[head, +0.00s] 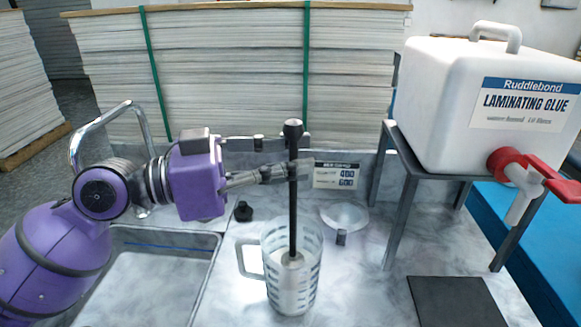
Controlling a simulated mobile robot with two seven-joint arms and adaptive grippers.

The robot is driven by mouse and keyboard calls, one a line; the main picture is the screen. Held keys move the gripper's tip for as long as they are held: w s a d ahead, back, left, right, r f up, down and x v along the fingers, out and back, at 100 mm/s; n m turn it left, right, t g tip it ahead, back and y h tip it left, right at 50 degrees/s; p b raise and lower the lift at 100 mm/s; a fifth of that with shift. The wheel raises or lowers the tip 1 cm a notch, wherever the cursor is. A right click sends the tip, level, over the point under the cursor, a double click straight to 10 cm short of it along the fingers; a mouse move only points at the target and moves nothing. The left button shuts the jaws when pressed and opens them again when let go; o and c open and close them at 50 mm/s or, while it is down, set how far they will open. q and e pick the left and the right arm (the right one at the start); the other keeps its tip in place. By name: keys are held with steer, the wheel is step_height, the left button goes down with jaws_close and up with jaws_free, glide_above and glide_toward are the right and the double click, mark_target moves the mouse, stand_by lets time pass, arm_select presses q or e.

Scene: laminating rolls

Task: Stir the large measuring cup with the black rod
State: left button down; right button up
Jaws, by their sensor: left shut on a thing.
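The large measuring cup (309,285) is clear, with a handle on its left side, and stands on the grey marbled counter. The black rod (293,215) is upright, with a round knob at its top. Its lower end, with a pale piece on it, is inside the cup. My left gripper (291,157) comes in from the left and is shut on the upper part of the rod, above the cup. The exact contact of the lower end with the cup's bottom is unclear. My right gripper is out of view.
A white laminating glue container (440,105) with a red tap stands on a metal stand (400,190) at the right. A clear funnel-like dish (345,216) and a small black knob (243,211) sit behind the cup. A dark mat (455,300) lies front right. A sink (150,238) is at left.

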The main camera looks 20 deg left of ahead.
mark_target(284, 125)
arm_select(q)
step_height(284, 125, up, 4)
steer(key=shift+f+p, duration=0.2)
steer(key=shift+p, duration=0.85)
step_height(284, 125, up, 2)
steer(key=shift+r+p, duration=0.15)
steer(key=shift+p, duration=0.6)
steer(key=shift+r+p, duration=0.7)
steer(key=shift+r, duration=0.45)
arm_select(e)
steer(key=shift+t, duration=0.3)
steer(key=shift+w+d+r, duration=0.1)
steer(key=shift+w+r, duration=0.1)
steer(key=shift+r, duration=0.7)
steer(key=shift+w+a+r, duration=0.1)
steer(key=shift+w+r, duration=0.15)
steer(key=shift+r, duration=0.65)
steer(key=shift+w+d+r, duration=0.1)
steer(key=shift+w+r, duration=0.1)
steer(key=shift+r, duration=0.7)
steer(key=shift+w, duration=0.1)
